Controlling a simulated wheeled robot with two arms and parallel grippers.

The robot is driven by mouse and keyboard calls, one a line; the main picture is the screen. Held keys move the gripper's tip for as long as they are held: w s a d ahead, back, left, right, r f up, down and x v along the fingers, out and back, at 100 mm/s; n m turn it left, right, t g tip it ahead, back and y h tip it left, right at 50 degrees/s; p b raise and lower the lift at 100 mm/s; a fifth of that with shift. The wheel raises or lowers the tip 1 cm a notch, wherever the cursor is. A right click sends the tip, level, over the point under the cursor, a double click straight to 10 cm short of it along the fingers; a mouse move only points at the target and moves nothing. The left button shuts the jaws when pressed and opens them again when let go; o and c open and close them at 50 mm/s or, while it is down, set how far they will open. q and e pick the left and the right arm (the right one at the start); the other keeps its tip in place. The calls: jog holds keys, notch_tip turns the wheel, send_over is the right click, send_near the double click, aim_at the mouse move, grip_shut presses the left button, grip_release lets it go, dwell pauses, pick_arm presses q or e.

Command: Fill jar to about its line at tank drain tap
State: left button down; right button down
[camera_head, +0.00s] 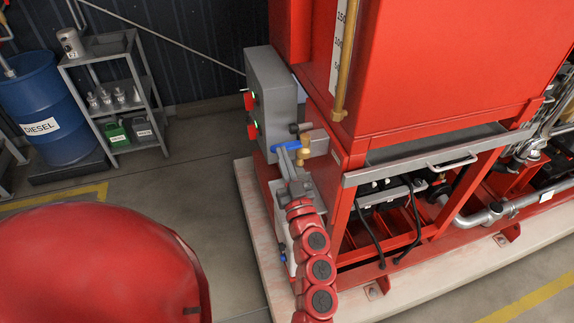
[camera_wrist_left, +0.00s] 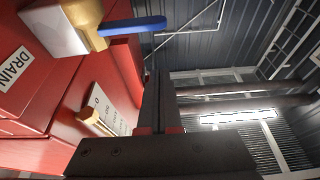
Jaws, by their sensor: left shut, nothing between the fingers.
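The drain tap is a brass tap (camera_head: 303,154) with a blue lever (camera_head: 290,145) on the red tank's left side. In the left wrist view, the brass tap (camera_wrist_left: 88,22) and blue lever (camera_wrist_left: 132,26) show at the top, with a DRAIN label (camera_wrist_left: 15,70) nearby. My left gripper (camera_head: 284,158) is shut and empty, close by the lever in the head view. In the left wrist view its fingertips (camera_wrist_left: 158,75) are apart from the lever. Several small clear vessels (camera_head: 115,96) stand on the shelf unit; I cannot tell whether one is the jar. My right gripper is not in view.
A grey control box (camera_head: 268,100) stands left of the tap. A brass-framed level gauge (camera_head: 344,60) runs up the tank (camera_head: 450,60). A grey shelf unit (camera_head: 128,83) and blue diesel drum (camera_head: 45,105) stand at the back left. Floor between them and the pump is clear.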

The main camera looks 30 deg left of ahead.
pick_arm(q)
jog(key=w+a+f+p, duration=0.2)
jog(key=w+a, duration=0.1)
jog(key=shift+a+f, duration=0.25)
jog(key=shift+a, duration=0.05)
dwell(0.5)
notch_tip(320, 180, down, 3)
jog(key=n+g+b, duration=0.1)
jog(key=n+b, duration=0.1)
jog(key=n, duration=0.1)
jog(key=n+g+y+b, duration=0.1)
jog(key=n+b, duration=0.2)
jog(key=n, duration=0.1)
jog(key=shift+g+y, duration=0.3)
jog(key=shift+d+r, duration=0.1)
dwell(0.5)
